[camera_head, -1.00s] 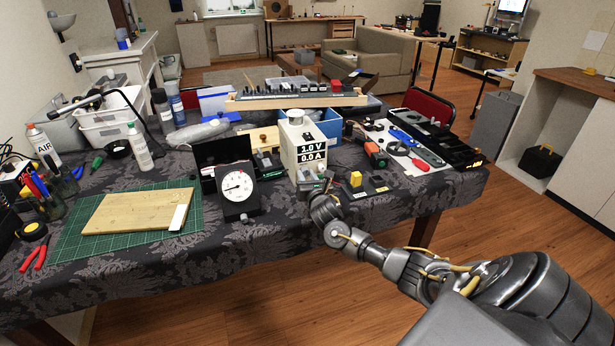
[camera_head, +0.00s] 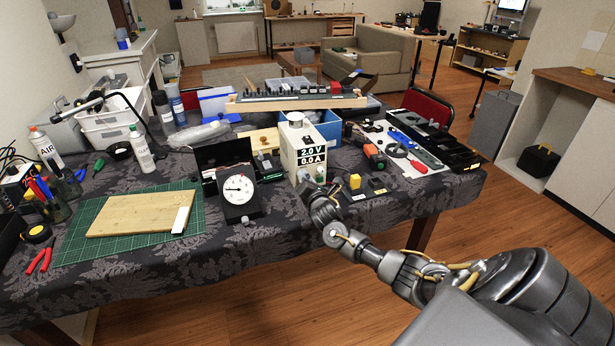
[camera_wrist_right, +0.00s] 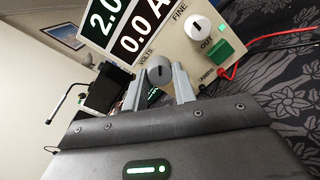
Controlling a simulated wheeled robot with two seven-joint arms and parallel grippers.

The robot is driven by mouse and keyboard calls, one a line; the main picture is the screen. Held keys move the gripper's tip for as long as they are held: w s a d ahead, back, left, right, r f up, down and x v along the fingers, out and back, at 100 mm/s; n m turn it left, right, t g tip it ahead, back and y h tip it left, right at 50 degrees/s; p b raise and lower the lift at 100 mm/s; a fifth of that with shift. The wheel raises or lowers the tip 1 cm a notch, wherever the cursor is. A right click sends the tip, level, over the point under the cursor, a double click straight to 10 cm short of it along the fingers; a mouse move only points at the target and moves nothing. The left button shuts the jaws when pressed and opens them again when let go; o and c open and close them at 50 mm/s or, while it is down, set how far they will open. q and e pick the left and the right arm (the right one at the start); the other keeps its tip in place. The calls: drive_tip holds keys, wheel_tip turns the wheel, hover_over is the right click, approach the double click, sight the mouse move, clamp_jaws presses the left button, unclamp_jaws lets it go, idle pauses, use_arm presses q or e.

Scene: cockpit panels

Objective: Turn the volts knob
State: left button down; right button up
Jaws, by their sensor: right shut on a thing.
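The power supply (camera_head: 291,150) is a cream box standing on the table, and its display reads 2.0 V and 0.0 A. In the right wrist view its front panel (camera_wrist_right: 232,62) shows tilted, with the volts knob (camera_wrist_right: 158,72) beside the VOLTS label. My right gripper (camera_wrist_right: 160,80) has one finger on each side of this grey knob and is shut on it. In the head view my right gripper (camera_head: 313,188) is at the lower front of the supply, and the knob is hidden there. My left gripper is not in view.
The FINE knob (camera_wrist_right: 198,27) and a green OUT button (camera_wrist_right: 218,50) are close to the right fingers. A red cable (camera_wrist_right: 262,42) runs from the panel.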

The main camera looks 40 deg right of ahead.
drive_tip(key=shift+r+m+p, duration=0.1)
drive_tip(key=shift+m+p, duration=0.2)
drive_tip(key=shift+m, duration=0.7)
drive_tip(key=m, duration=0.3)
drive_tip(key=shift+p, duration=0.4)
drive_tip(key=shift+m, duration=0.7)
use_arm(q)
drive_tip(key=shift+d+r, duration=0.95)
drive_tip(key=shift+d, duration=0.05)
use_arm(e)
drive_tip(key=shift+m, duration=0.5)
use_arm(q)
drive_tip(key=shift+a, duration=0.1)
use_arm(e)
drive_tip(key=o, duration=1)
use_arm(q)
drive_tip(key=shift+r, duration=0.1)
use_arm(e)
drive_tip(key=shift+s, duration=0.1)
